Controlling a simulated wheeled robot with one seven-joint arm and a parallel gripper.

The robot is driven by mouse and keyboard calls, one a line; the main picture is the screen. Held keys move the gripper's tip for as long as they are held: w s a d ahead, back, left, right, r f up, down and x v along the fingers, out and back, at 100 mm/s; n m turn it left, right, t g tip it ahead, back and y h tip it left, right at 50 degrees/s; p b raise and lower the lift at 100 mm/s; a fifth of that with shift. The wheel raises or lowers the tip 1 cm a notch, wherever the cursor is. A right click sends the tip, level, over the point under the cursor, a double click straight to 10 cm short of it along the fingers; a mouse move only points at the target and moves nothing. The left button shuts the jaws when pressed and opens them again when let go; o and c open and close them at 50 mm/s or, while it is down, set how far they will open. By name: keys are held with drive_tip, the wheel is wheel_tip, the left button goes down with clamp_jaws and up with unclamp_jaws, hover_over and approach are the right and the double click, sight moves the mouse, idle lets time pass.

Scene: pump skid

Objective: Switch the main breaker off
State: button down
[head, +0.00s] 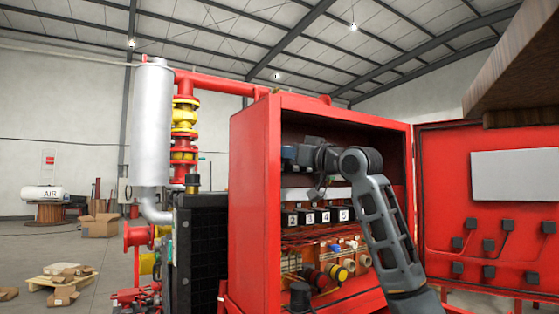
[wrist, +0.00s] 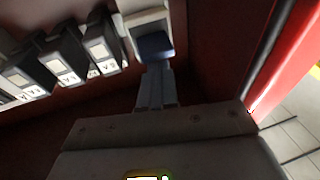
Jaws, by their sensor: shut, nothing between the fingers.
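The main breaker appears to be the pale housing (wrist: 133,22) with a dark blue toggle (wrist: 155,45) at the top middle of the wrist view. My gripper (wrist: 155,70) is shut and empty, its fingertips right at the lower edge of the blue toggle. I cannot tell whether they touch it. In the head view my gripper (head: 297,155) is inside the open red cabinet (head: 262,200), near its upper left. There my wrist hides most of the breaker. The toggle's position is unclear.
Several dark numbered breakers (wrist: 62,62) stand in a row beside the pale housing; they also show below my wrist in the head view (head: 307,217). Hoses and fittings (head: 335,270) fill the cabinet's lower part. The cabinet door (head: 490,215) stands open at right.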

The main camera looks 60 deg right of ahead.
drive_tip(key=shift+f, duration=0.5)
drive_tip(key=shift+r, duration=0.1)
drive_tip(key=s+a, duration=0.3)
drive_tip(key=s, duration=0.3)
drive_tip(key=shift+a+r, duration=0.3)
idle(0.6)
